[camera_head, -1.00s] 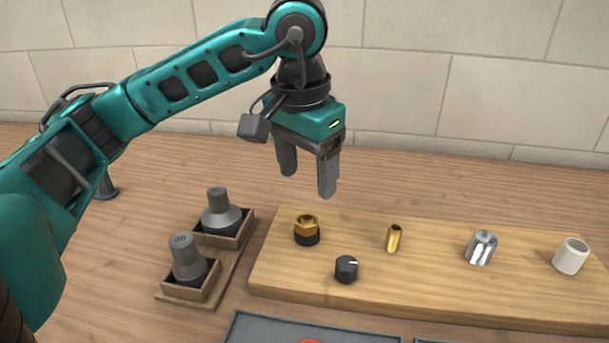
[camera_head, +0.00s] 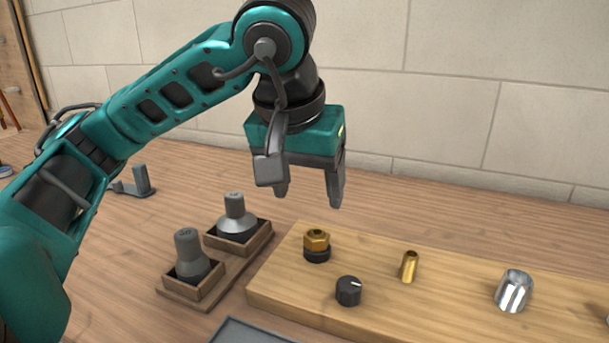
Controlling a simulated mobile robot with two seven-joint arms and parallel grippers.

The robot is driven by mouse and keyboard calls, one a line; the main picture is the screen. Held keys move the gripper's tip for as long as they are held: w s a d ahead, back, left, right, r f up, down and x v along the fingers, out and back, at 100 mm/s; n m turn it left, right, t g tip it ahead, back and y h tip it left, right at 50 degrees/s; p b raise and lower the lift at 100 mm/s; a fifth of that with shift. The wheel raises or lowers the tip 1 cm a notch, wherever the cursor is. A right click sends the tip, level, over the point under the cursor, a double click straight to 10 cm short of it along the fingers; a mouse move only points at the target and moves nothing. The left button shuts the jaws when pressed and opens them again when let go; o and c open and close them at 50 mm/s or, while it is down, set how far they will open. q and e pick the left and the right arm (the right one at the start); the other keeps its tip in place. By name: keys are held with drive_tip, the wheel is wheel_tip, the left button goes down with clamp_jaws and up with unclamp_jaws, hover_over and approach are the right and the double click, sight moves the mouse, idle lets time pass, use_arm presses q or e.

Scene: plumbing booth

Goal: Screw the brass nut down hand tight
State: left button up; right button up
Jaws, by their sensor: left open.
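The brass nut (camera_head: 316,238) sits on a black base (camera_head: 317,254) near the left end of the wooden board (camera_head: 440,312). It looks upright. How far it is threaded down cannot be told. My left gripper (camera_head: 308,196) is open and empty, with its fingers pointing down. It hangs above the nut in the picture, apart from it. My right gripper is not in view.
On the board are a black knob (camera_head: 349,290), a small brass fitting (camera_head: 409,266) and a silver cylinder (camera_head: 514,291). Two grey weights (camera_head: 191,257) (camera_head: 236,222) stand in wooden holders left of the board. A grey tray edge (camera_head: 250,331) shows in front.

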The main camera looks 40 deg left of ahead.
sight(315, 232)
use_arm(q)
drive_tip(key=b+x, duration=0.2)
drive_tip(key=x, duration=0.8)
drive_tip(key=shift+f, duration=0.1)
drive_tip(key=shift+c, duration=0.4)
drive_tip(key=c, duration=1)
drive_tip(key=shift+c, duration=0.3)
drive_tip(key=m+h+b, duration=0.1)
drive_tip(key=m, duration=0.2)
drive_tip(key=shift+a+f, duration=0.1)
drive_tip(key=shift+a, duration=0.05)
drive_tip(key=shift+m+h+b, duration=0.35)
drive_tip(key=shift+m+h, duration=0.05)
drive_tip(key=shift+m, duration=0.5)
drive_tip(key=shift+a+m+h+b, duration=0.1)
drive_tip(key=shift+m+h+b, duration=0.35)
drive_tip(key=shift+m, duration=0.75)
drive_tip(key=shift+m+h, duration=0.45)
drive_tip(key=shift+m, duration=0.65)
